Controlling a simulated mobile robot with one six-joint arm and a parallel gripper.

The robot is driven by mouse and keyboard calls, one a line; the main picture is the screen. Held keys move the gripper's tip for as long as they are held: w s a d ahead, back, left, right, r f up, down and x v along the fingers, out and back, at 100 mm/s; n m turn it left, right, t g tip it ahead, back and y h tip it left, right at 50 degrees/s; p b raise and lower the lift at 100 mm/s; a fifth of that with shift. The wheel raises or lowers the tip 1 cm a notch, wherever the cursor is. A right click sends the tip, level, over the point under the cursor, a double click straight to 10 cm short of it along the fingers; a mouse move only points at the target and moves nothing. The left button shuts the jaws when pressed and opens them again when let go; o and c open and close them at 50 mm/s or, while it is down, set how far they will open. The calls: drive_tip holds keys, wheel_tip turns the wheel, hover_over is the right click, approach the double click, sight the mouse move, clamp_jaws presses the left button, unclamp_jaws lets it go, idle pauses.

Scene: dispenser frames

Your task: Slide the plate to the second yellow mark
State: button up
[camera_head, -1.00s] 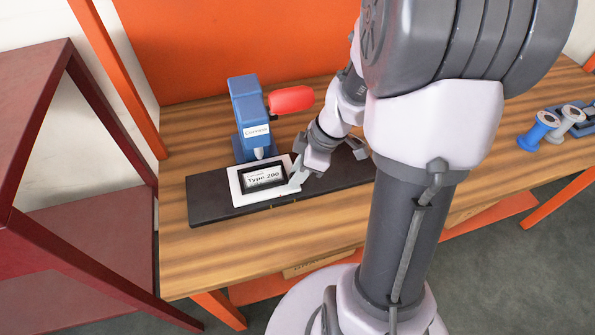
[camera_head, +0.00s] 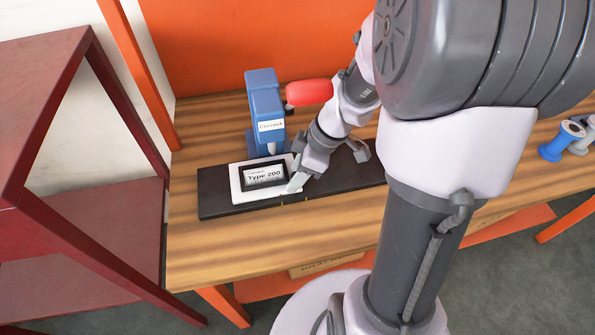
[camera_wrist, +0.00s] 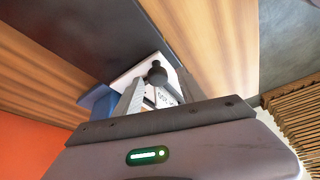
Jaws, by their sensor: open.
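The plate (camera_head: 236,184) is a white frame around a dark panel labelled "Type 200". It lies on a long black rail (camera_head: 216,204) beneath the blue press. Two small yellow marks show faintly on the rail's front edge, a left one (camera_head: 281,203) and a right one (camera_head: 307,199). My gripper (camera_head: 328,167) is open at the plate's right end. Its left finger is at or against that end; exact contact is unclear. In the wrist view, a round black knob (camera_wrist: 156,72) shows between the fingers, with the white plate (camera_wrist: 125,80) behind.
The blue press (camera_head: 264,100) with a red handle (camera_head: 309,92) stands close behind the plate. An orange panel (camera_head: 220,45) closes the back. A dark red frame (camera_head: 40,90) stands at left. Blue and grey spools (camera_head: 562,140) sit at right. The wooden table front (camera_head: 235,245) is clear.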

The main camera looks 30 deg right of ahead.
drive_tip(key=p+v, duration=0.7)
drive_tip(key=v, duration=1)
drive_tip(key=shift+r, duration=0.2)
